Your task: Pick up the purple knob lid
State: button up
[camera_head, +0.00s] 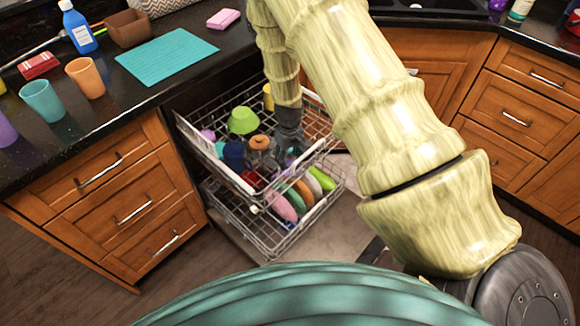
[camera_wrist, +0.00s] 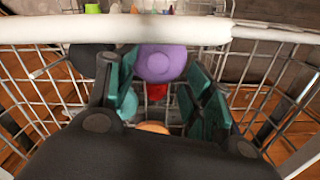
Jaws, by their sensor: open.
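The purple knob lid (camera_wrist: 162,63) shows in the wrist view as a round purple disc with a raised round centre. It lies beyond and roughly between the two teal-padded fingers of my gripper (camera_wrist: 165,92), which are spread apart with nothing held between them. In the head view my gripper (camera_head: 290,155) points down into the right part of the upper dishwasher rack (camera_head: 233,178). I cannot clearly make out the lid in the head view near the gripper.
The white rack rim (camera_wrist: 60,29) crosses the wrist view. A green bowl (camera_head: 243,120), an orange item (camera_head: 260,143) and a dark blue cup (camera_head: 234,154) stand left of my gripper. The lower rack holds several plates, including a pink one (camera_head: 280,206). Cups stand on the left counter.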

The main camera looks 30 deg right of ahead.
aim_at(290, 164)
jog(key=shift+d+f, duration=0.15)
jog(key=shift+f, duration=1.5)
jog(key=c, duration=0.9)
